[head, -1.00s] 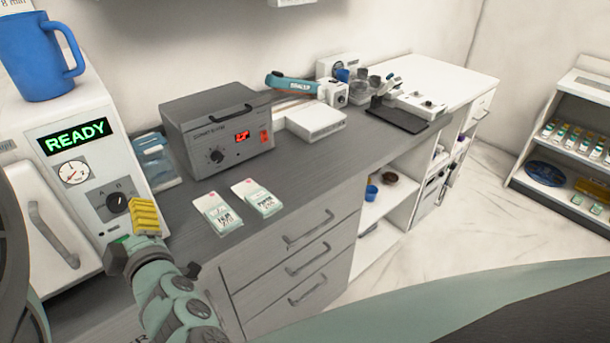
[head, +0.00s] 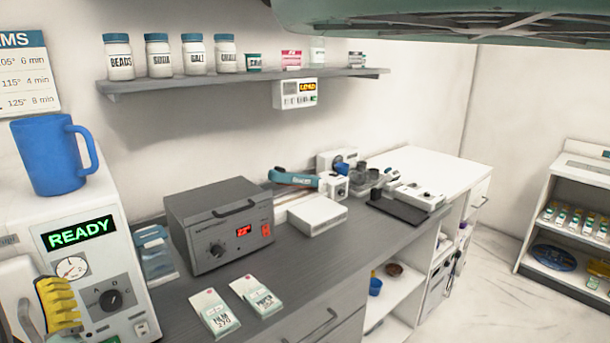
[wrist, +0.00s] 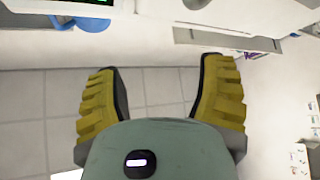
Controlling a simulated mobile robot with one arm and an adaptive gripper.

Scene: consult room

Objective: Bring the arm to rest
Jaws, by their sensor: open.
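My gripper shows in the wrist view (wrist: 160,95) with its two yellow ribbed fingers spread wide and nothing between them. Pale floor tiles lie behind the gap. In the head view my gripper (head: 58,303) is at the lower left, in front of the white machine (head: 135,275) whose display reads READY. Only its yellow ribbed finger part shows there. I cannot tell whether it touches the machine.
A blue mug (head: 50,158) stands on the machine. A grey control box (head: 218,225) and two labelled packets (head: 215,312) (head: 257,296) are on the grey counter (head: 310,255). A wall shelf (head: 240,79) holds several jars. Open floor lies at the right.

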